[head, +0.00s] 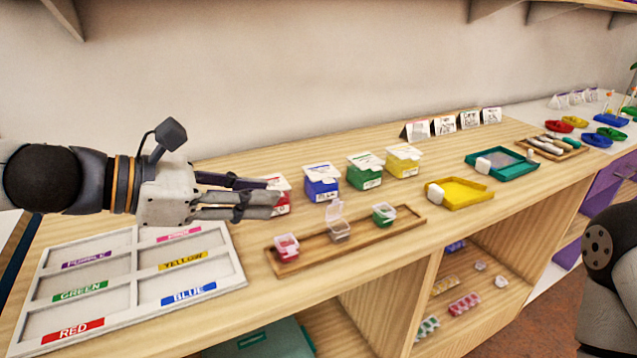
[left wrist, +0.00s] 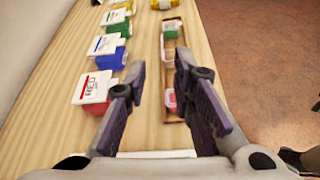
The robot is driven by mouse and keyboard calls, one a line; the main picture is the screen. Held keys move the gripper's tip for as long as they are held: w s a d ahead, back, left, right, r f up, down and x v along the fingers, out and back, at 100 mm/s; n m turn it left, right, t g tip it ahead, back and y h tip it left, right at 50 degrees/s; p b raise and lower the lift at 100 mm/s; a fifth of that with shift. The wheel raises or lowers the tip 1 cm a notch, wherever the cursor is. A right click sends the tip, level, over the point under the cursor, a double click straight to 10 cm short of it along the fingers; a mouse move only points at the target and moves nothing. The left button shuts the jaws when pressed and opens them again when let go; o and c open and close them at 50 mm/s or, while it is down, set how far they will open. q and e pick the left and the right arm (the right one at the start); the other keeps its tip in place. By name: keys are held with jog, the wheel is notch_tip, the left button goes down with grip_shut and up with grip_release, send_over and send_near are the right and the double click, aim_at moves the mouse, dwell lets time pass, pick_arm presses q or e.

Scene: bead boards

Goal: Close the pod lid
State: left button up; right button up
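Three small pods stand on a wooden tray (head: 408,228) in the head view. The middle pod (head: 339,231) is greyish, and its clear lid (head: 334,210) stands up open. The red pod (head: 286,248) on the left and the green pod (head: 383,215) on the right appear to have their lids down. My left gripper (head: 277,203) is above the table, left of and behind the pods, apart from them. In the left wrist view the gripper (left wrist: 159,70) is open and empty; its right finger partly hides the tray and pods. My right gripper is not in view.
Red (head: 277,192), blue (head: 321,184), green (head: 365,172) and yellow (head: 403,161) boxes stand behind the tray. A white labelled sorting board (head: 240,278) lies at left. Yellow (head: 459,194) and teal (head: 502,164) trays lie to the right. An open shelf is below the tabletop.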

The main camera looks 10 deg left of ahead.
aim_at(334, 200)
pick_arm(q)
jog(key=x, duration=0.4)
jog(key=shift+d+f, duration=0.1)
jog(key=shift+d, duration=0.1)
jog(key=b+x, duration=0.2)
jog(key=x, duration=0.5)
jog(key=shift+f, duration=0.2)
jog(key=shift+w+d+r, duration=0.1)
jog(key=shift+d, duration=0.05)
jog(key=shift+r, duration=0.2)
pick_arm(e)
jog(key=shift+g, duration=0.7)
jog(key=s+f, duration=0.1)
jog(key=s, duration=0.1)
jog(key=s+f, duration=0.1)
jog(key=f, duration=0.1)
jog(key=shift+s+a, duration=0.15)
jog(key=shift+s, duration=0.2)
